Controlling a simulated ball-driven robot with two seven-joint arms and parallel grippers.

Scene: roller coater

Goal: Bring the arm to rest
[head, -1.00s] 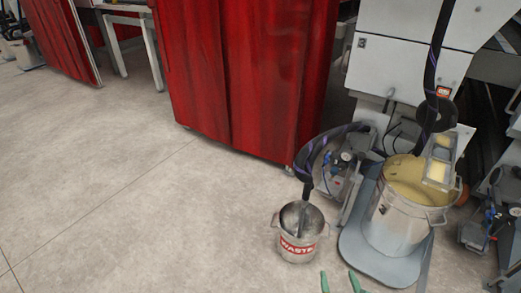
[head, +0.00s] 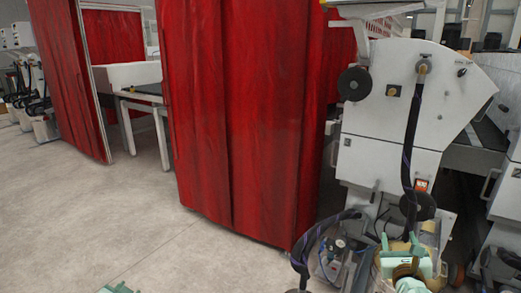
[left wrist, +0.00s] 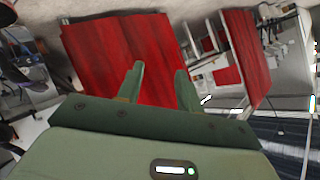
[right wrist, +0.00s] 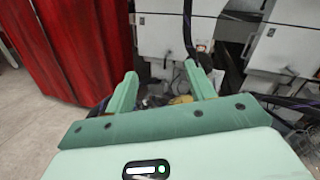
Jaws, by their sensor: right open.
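My right gripper (head: 402,250) is raised at the lower right of the head view, in front of the metal pot. In the right wrist view its two green fingers (right wrist: 160,76) are apart with nothing between them. My left gripper (head: 118,288) shows only as a green bit at the bottom edge of the head view. In the left wrist view its fingers (left wrist: 161,78) stand apart and empty, with a red curtain behind them.
The grey roller coater (head: 395,125) stands at the right, with a dark hose (head: 410,145) hanging down its front. The pot (head: 385,270) is partly hidden behind my right gripper. Red curtains (head: 245,120) stand in the middle. The floor (head: 150,235) at left is clear.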

